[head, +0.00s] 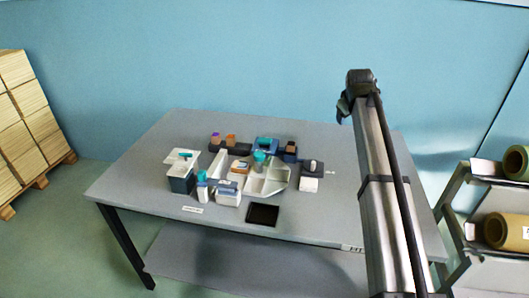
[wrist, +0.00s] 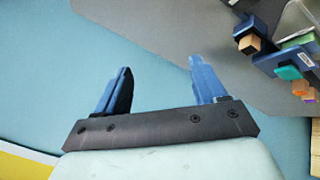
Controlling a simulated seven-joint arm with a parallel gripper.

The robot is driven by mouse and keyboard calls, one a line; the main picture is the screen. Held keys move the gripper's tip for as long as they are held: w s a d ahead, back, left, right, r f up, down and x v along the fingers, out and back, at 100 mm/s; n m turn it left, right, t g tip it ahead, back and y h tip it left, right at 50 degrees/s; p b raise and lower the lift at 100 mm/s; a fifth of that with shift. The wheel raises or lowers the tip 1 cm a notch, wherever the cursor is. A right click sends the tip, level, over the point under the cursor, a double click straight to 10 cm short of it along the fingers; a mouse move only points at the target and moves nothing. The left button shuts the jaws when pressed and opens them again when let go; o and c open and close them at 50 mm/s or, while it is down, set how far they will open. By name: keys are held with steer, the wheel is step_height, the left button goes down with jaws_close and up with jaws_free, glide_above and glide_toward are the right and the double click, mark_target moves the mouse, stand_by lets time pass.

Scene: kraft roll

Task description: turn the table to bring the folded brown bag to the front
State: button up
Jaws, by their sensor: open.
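A cluster of holders and boxes stands in the middle of the grey table (head: 335,215), around a white divided tray (head: 270,182). Small brown pieces sit in dark holders at its back left (head: 231,140) and back right (head: 291,146). The wrist view shows a brown block (wrist: 251,43) in a blue holder. I cannot tell which piece is the folded brown bag. My gripper (head: 343,108) is raised at the right, apart from the cluster. In the wrist view my gripper (wrist: 160,82) is open, with nothing between its blue fingers.
A black flat pad (head: 263,215) lies at the table's front. A white-topped dark box (head: 182,180) and a teal-capped bottle (head: 202,186) stand front left. Brown rolls (head: 508,231) lie on a rack at right. The table's left and right ends are mostly clear.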

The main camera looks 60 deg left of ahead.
steer(key=s+a+f+g, duration=0.1)
steer(key=s+a+g, duration=0.35)
steer(key=s, duration=0.75)
steer(key=n+g, duration=0.1)
glide_toward(259, 153)
steer(key=x, duration=0.8)
steer(key=shift+s+f, duration=0.1)
steer(key=shift+f, duration=0.1)
jaws_close()
